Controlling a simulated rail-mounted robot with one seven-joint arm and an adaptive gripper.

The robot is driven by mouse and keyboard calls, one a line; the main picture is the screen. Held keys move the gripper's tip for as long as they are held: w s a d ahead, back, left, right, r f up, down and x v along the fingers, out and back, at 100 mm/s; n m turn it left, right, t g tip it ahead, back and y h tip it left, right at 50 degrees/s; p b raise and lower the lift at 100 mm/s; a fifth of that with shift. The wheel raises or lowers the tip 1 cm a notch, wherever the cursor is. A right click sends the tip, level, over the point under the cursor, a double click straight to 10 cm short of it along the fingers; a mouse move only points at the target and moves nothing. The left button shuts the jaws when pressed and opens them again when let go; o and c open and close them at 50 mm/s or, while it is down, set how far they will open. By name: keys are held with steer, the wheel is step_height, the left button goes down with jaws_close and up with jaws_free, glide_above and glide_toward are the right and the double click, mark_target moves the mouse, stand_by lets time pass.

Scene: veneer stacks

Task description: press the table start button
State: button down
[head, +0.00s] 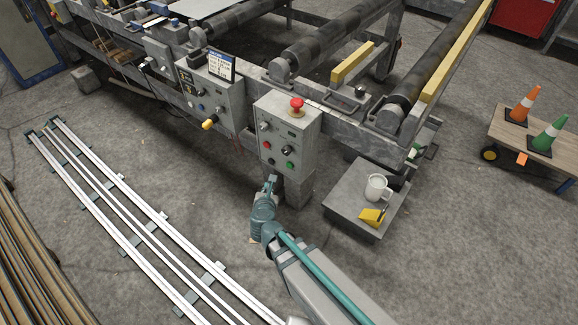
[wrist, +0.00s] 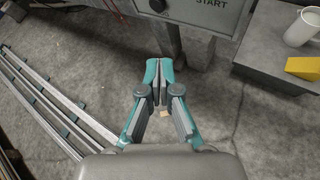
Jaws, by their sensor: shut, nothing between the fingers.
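The grey control box (head: 288,135) stands at the table's near corner, with a red mushroom button (head: 296,104) on top. Its front carries small buttons, among them a green one (head: 290,165) at lower right and a dark knob (head: 271,161) at lower left. In the wrist view, the box's lower panel (wrist: 190,10) shows the word START at the top edge; no button by that word is in frame. A black knob (wrist: 157,4) shows left of it. My gripper (head: 272,180) is shut and empty, below the box front; its closed fingertips (wrist: 160,66) show in the wrist view.
A low grey stand (head: 345,205) to the right holds a white mug (head: 377,188) and a yellow object (head: 373,217). White floor rails (head: 130,205) run at left.

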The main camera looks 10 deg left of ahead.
mark_target(289, 165)
steer(key=shift+w, duration=0.15)
steer(key=w+d+p, duration=0.2)
steer(key=w+d, duration=0.1)
steer(key=w, duration=0.4)
steer(key=shift+w+d, duration=0.25)
steer(key=shift+w, duration=0.15)
steer(key=shift+p, duration=0.3)
stand_by(0.9)
steer(key=shift+w+d, duration=0.15)
steer(key=shift+w, duration=0.25)
